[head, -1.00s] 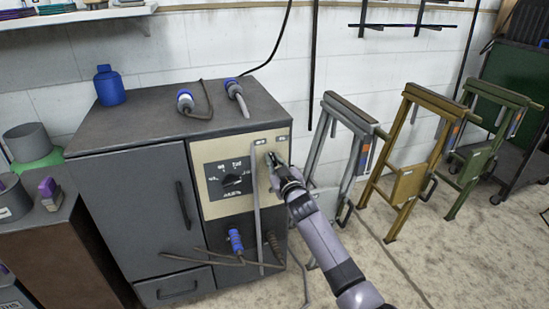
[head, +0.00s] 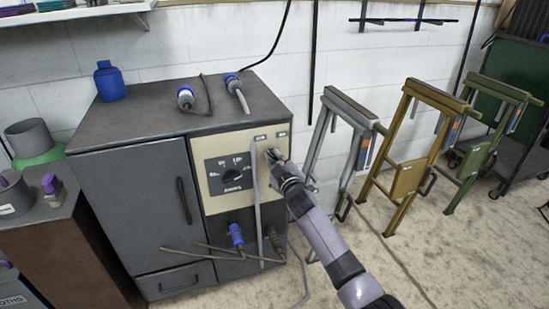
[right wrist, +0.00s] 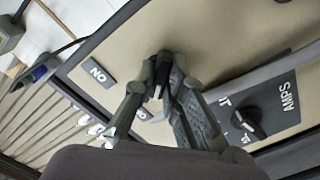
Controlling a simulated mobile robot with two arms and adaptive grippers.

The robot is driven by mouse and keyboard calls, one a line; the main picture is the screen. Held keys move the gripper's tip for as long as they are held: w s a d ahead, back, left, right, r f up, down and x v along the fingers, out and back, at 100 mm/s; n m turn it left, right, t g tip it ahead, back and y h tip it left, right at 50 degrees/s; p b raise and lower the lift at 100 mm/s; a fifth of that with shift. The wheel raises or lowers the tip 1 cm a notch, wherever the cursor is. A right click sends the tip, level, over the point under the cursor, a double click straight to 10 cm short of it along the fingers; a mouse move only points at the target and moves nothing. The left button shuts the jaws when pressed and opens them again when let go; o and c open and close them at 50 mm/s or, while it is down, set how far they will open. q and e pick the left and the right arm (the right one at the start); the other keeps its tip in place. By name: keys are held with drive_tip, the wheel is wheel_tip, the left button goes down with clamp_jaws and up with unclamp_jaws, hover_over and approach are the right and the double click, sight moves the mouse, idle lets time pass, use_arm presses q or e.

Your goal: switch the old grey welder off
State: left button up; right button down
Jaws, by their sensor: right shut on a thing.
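The old grey welder (head: 132,195) is a dark grey cabinet with a beige control panel (head: 214,158) at its upper right. My right gripper (head: 271,156) is at the right end of this panel, below two small labels. In the right wrist view, the gripper (right wrist: 163,80) is shut on a small dark switch lever (right wrist: 163,62) that sticks out of the panel. An "ON" label (right wrist: 98,72) shows upside down beside it. Another label is partly hidden behind a finger. The fingers cover much of the lever, so its exact position is unclear. My left gripper is not in view.
An "AMPS" dial (head: 235,172) sits left of the gripper, with a grey cable (head: 257,205) hanging between them. Blue plugs (head: 185,97) lie on top, and another blue plug (head: 236,236) is below the panel. Folded metal trestles (head: 345,150) stand to the right.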

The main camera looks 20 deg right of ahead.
drive_tip(key=c, duration=1.7)
unclamp_jaws()
drive_tip(key=shift+o, duration=0.2)
drive_tip(key=s, duration=1.2)
drive_tip(key=shift+d, duration=0.2)
